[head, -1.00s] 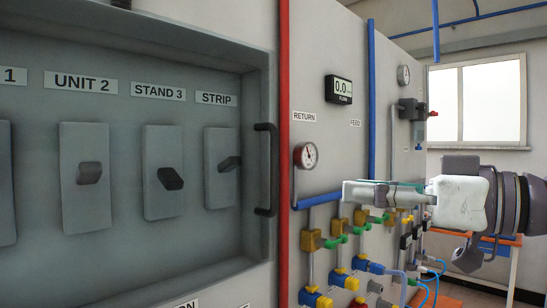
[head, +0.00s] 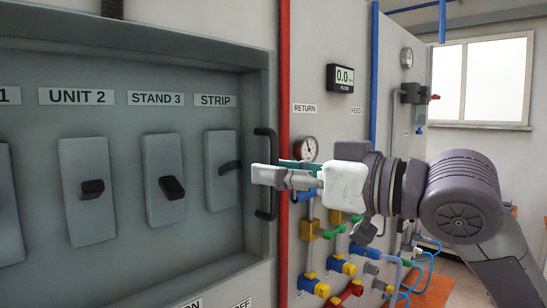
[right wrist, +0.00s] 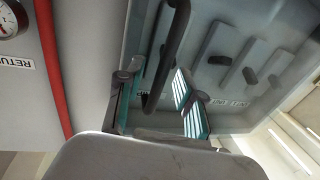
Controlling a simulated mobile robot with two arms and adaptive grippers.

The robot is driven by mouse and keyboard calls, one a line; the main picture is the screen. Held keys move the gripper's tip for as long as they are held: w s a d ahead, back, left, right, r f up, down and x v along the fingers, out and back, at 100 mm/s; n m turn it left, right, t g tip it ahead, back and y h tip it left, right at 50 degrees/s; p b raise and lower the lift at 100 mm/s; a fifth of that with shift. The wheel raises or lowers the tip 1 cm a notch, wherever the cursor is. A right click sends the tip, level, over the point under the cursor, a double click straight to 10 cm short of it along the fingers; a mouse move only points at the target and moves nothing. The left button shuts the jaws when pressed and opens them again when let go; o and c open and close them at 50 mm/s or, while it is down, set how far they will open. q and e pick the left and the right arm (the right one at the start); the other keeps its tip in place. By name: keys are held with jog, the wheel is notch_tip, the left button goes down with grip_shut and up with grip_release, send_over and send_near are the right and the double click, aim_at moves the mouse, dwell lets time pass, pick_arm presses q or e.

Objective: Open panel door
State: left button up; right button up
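The grey panel door (head: 262,105) fills the left of the head view and appears shut, with switches labelled UNIT 2, STAND 3 and STRIP. Its dark upright handle (head: 274,147) is at the right edge. My right gripper (head: 264,175) is at the handle's middle and hides part of it. In the right wrist view, its fingers (right wrist: 157,103) are apart with the handle (right wrist: 168,48) reaching down between them. Whether either finger touches the handle is hard to tell. My left gripper is not in view.
A red pipe (head: 283,90) runs upright just right of the door. Beyond it are a round gauge (head: 306,148), a digital display (head: 340,78), a blue pipe (head: 373,80) and several coloured valves.

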jog(key=shift+w+a, duration=0.3)
jog(key=shift+a, duration=0.1)
grip_shut()
